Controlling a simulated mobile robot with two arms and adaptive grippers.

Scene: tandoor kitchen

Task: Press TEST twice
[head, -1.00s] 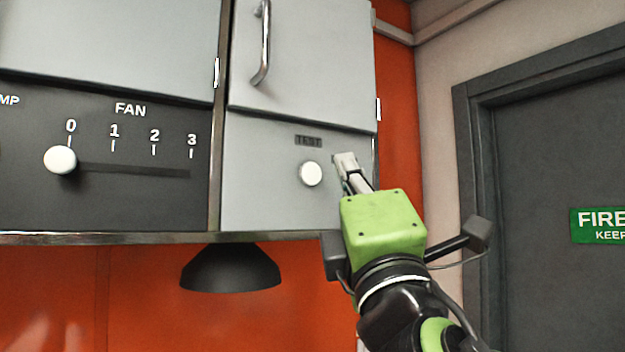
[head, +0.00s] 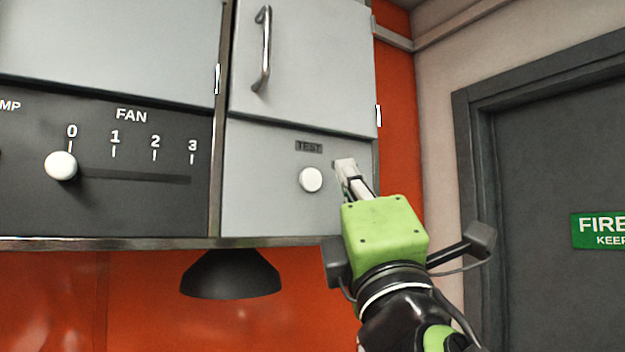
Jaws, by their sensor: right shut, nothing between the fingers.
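The TEST button (head: 311,180) is a round white knob on the light grey panel. The dark TEST label (head: 309,147) sits just above it. My right gripper (head: 345,164) is shut and empty, with its tips a little to the right of the button and slightly higher in the picture. A gap shows between the tips and the button in the picture; I cannot tell how far the tips are from the panel. My left gripper is not in view.
Left of the button is the dark FAN panel (head: 130,215) with a white slider knob (head: 61,166) at 0. A cabinet door with a metal handle (head: 263,48) is above. A dark lamp shade (head: 231,275) hangs below. A grey door (head: 560,150) stands at right.

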